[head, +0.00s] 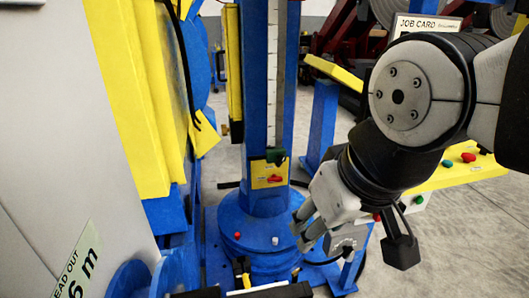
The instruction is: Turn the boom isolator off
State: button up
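A red rotary handle on a yellow plate (269,174), which looks like the boom isolator, is mounted low on the front of the blue column (257,100). My gripper (304,229) is to the right of the plate and lower in the picture, apart from the handle in the picture. Its fingers point left and down; their gap is not clear. I see nothing held in it.
The blue round base (262,222) has small red and white knobs on it. A yellow panel (458,172) with red and green buttons stands at right, partly behind my arm. A large grey panel (70,130) and yellow-blue machinery fill the left. A job card (427,25) stands behind.

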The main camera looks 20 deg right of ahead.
aim_at(376, 216)
jog(key=z, duration=1.05)
jog(key=i+j+z, duration=0.2)
jog(key=k+l, duration=0.1)
jog(key=k, duration=0.15)
jog(key=z, duration=0.05)
